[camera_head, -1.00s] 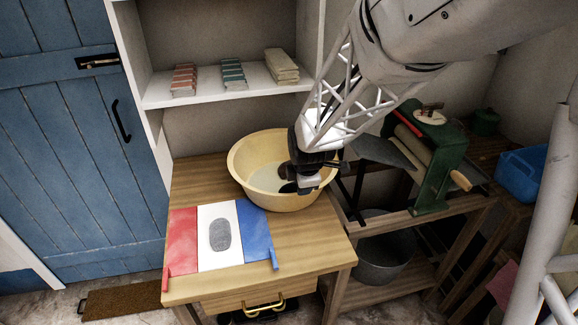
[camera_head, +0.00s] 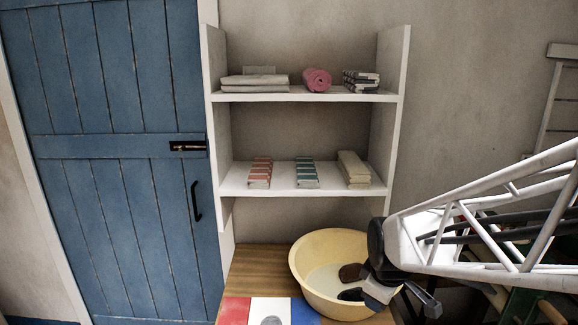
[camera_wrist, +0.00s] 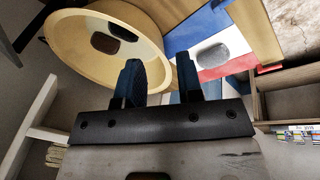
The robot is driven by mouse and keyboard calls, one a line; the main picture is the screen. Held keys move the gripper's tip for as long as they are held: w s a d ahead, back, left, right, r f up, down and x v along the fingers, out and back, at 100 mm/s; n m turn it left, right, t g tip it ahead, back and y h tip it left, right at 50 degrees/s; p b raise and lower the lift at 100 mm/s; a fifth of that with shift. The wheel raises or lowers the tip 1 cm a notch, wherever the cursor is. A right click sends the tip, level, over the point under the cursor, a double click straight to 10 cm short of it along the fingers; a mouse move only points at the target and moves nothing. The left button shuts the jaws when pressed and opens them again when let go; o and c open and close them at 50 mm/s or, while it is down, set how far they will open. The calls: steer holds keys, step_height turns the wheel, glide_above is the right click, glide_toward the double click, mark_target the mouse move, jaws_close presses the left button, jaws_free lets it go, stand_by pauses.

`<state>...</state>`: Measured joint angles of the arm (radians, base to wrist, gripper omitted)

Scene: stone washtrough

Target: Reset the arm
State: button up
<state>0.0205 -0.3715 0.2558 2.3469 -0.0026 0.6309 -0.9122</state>
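My gripper (camera_wrist: 160,82) shows in the wrist view with its two dark blue fingers apart and nothing between them. In the head view my gripper (camera_head: 428,302) is at the right rim of the yellow basin (camera_head: 318,242), partly hiding it; the gap between the fingers is not clear there. The basin holds pale water and two dark oval pieces, a brown one (camera_head: 350,272) and a black one (camera_head: 351,294). They also show in the wrist view, apart from the fingers.
A red, white and blue board (camera_wrist: 205,22) with a grey oval (camera_wrist: 212,55) lies beside the basin on the wooden table (camera_head: 250,268). White shelves (camera_head: 300,97) with stacked cloths and bars stand behind. A blue door (camera_head: 120,180) is at left. Green machinery (camera_head: 525,308) is partly hidden at right.

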steer(key=s+r+m, duration=0.3)
steer(key=s+m, duration=0.2)
steer(key=s, duration=0.3)
steer(key=s+r+m, duration=0.4)
steer(key=s+m, duration=0.1)
steer(key=s, duration=0.3)
steer(key=shift+s+a+r+g, duration=0.15)
steer(key=shift+s+a+g, duration=0.05)
steer(key=shift+a+g, duration=0.1)
